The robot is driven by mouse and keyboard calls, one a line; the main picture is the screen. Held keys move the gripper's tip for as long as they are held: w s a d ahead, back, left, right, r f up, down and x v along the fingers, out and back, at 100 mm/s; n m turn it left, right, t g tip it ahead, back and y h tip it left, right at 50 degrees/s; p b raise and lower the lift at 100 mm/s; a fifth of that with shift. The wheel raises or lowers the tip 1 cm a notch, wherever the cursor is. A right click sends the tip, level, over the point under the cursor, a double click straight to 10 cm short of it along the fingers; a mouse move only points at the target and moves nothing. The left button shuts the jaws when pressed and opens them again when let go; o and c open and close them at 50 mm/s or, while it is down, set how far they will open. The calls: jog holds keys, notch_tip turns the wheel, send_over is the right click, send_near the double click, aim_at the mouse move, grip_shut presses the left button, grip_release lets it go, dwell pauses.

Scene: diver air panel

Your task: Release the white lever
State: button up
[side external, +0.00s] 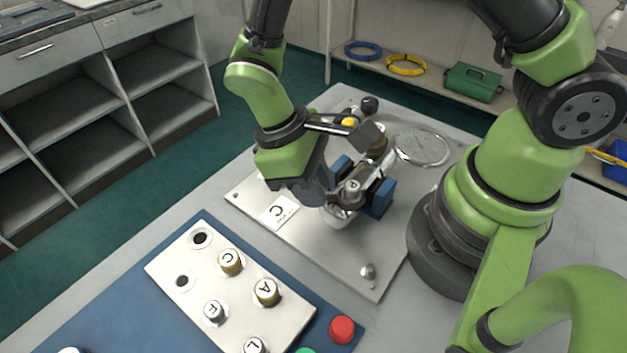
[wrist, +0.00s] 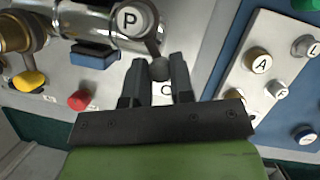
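The lever with a pale grey-white ball end (wrist: 160,68) comes off the round cap marked P (wrist: 129,18) on the metal pipe. My gripper (wrist: 159,80) has one finger on each side of the ball, and both fingers appear to touch it. In the side view my gripper (side external: 328,197) points down beside the P cap (side external: 352,186). Its fingers and the lever's ball are mostly hidden there by the gripper body.
Blue pipe clamps (side external: 379,198) hold the pipe on a metal plate (side external: 322,262). A yellow knob (wrist: 30,81) and a red knob (wrist: 79,100) are nearby. A panel (side external: 186,262) with lettered knobs, including A (side external: 267,291), stands at the front, beside a red button (side external: 342,329).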

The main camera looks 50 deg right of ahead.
grip_shut()
jog(key=n, duration=0.1)
jog(key=s+a+n+h, duration=0.1)
jog(key=shift+n, duration=0.3)
jog(key=shift+s+a+n+t+h, duration=0.15)
jog(key=shift+s+n+t+h, duration=0.1)
jog(key=shift+n, duration=0.35)
jog(key=shift+s+a+n+t+h, duration=0.15)
jog(key=shift+n+t, duration=0.1)
jog(key=shift+n, duration=0.35)
jog(key=o, duration=0.7)
grip_release()
jog(key=shift+o, duration=0.2)
jog(key=v, duration=1)
